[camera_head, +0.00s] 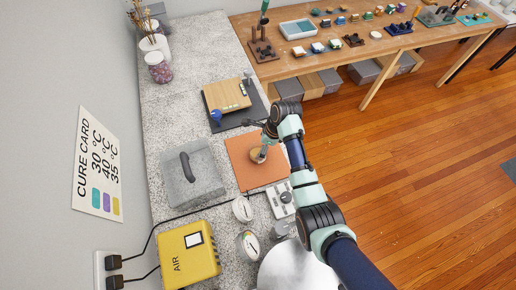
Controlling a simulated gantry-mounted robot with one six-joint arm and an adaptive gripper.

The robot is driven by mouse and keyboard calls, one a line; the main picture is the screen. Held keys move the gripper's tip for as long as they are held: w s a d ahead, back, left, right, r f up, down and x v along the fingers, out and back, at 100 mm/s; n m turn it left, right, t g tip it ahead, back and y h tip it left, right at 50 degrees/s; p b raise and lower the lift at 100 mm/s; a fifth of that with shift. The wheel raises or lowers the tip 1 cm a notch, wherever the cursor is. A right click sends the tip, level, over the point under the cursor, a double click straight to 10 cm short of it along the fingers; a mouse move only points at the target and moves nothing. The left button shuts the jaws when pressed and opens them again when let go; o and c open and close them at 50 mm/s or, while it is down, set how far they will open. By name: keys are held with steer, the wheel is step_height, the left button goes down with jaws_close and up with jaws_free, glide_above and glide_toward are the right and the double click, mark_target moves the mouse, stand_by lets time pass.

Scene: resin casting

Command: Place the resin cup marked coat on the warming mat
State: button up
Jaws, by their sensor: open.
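The warming mat seems to be the orange-brown square (238,146) on the speckled counter. A small round cup with tan contents (258,155) stands on it, right of its middle. My gripper (263,147) is open at this cup, close above or beside it; I cannot tell whether a finger touches it. The cup's marking is not readable, and my wrist hides part of its surroundings. A small white control box (281,199) sits at the mat's lower right corner.
A grey lidded box with a handle (192,174) stands left of the mat. A wooden board on a dark mat (227,95) lies beyond. A wooden bench (330,57) holds several small pieces.

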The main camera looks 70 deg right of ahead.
steer(key=v, duration=0.6)
steer(key=shift+p, duration=0.35)
steer(key=w+a+r+n+t+h, duration=0.15)
steer(key=w+a+r+n, duration=0.25)
steer(key=w+a+n, duration=0.4)
steer(key=w+a+r+n+t+h, duration=0.1)
steer(key=w+a+r+n+t, duration=0.15)
steer(key=w+a+n, duration=0.6)
steer(key=s+a+r+n+t, duration=0.1)
steer(key=a+r+n, duration=0.4)
steer(key=a, duration=0.3)
steer(key=s+a+r+n+t+y, duration=0.1)
steer(key=s+a+r+n+t, duration=0.1)
steer(key=a+r+n, duration=0.3)
steer(key=s+a+r+n+t+y, duration=0.1)
steer(key=a+r+n, duration=0.4)
steer(key=a, duration=0.7)
steer(key=shift+s+a+r+n+t, duration=0.25)
steer(key=shift+s+n+t, duration=0.4)
steer(key=shift+n, duration=0.6)
